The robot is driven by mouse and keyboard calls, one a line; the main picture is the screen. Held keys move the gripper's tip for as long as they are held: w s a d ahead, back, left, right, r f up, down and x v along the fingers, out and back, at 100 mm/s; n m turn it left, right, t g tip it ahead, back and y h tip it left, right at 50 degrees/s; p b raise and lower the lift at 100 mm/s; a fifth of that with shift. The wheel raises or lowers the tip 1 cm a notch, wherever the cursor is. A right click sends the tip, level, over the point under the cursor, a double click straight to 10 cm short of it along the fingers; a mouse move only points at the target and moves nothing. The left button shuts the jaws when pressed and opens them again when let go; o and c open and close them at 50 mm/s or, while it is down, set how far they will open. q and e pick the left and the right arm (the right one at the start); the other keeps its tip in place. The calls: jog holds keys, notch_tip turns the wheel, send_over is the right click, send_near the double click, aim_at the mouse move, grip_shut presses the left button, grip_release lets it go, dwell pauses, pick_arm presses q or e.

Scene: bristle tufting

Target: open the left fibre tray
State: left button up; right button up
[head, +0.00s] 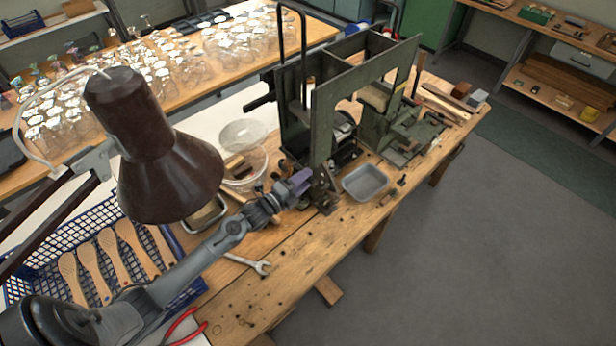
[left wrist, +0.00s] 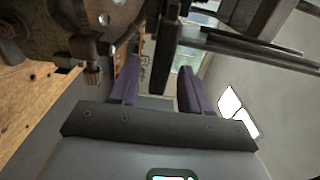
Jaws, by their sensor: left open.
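The tufting machine (head: 322,125), a dark green metal frame, stands on the wooden workbench. My left gripper (head: 301,181), with purple fingers, is at the lower front of the machine, close to its dark mechanism (head: 325,190). In the left wrist view the two fingers (left wrist: 158,78) are apart. A dark upright bar (left wrist: 165,55) shows between them; I cannot tell whether it touches either finger. A brass-coloured knob (left wrist: 92,78) is to the left of the fingers. I cannot make out clearly which part is the left fibre tray. My right gripper is out of view.
A grey metal pan (head: 366,183) sits right of the mechanism. A wrench (head: 248,263) and red-handled pliers (head: 184,328) lie at the front. A blue crate (head: 75,235) holds several wooden brush bodies. A brown lamp (head: 160,150) hangs over the left side. A clear bowl (head: 243,165) stands behind my arm.

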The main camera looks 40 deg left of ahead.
pick_arm(q)
jog(key=shift+w+d, duration=0.15)
jog(key=shift+w, duration=0.75)
jog(key=shift+c, duration=0.5)
grip_shut()
